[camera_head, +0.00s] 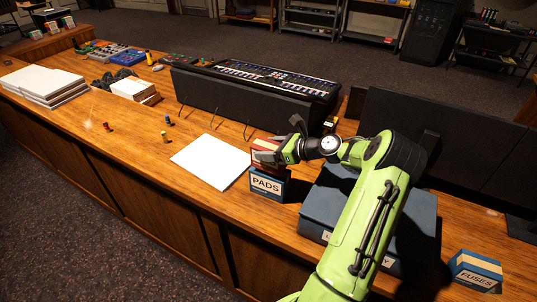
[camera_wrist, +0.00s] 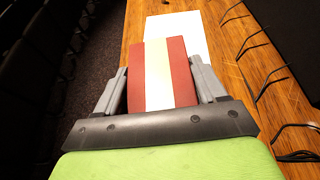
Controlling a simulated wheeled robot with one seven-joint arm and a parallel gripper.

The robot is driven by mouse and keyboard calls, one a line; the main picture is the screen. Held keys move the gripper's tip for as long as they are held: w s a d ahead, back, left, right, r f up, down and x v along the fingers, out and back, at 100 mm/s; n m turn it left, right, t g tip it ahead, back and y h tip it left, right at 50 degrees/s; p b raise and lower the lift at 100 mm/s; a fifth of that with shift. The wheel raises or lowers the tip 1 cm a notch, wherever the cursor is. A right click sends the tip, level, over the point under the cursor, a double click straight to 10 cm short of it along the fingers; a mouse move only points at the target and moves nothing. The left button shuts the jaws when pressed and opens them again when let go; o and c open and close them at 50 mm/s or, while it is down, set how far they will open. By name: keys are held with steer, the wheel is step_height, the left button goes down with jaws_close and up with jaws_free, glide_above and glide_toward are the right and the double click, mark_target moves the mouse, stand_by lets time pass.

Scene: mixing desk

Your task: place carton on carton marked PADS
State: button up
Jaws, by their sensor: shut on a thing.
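A red carton with a white band (camera_wrist: 158,75) is between the two fingers of my gripper (camera_wrist: 164,88) in the wrist view, with a finger against each side. In the head view, the red carton (camera_head: 265,152) is directly above the blue carton marked PADS (camera_head: 267,185), which stands upright on the desk. My gripper (camera_head: 271,154) is shut on the red carton from the right. Whether the red carton rests on the PADS carton or hangs just above it, I cannot tell. The wrist view does not clearly show the PADS carton.
A white sheet (camera_head: 211,161) lies left of the PADS carton. A large dark blue box (camera_head: 320,208) stands to the right, under my arm. A carton marked FUSES (camera_head: 475,271) is at the far right. A keyboard mixer (camera_head: 255,95) stands behind, with thin wire stands before it.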

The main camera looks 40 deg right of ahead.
steer(key=shift+a+f, duration=0.1)
steer(key=shift+f, duration=0.75)
steer(key=shift+s, duration=0.1)
steer(key=shift+f, duration=0.1)
steer(key=shift+f, duration=0.1)
steer(key=o, duration=1.1)
steer(key=shift+o, duration=0.2)
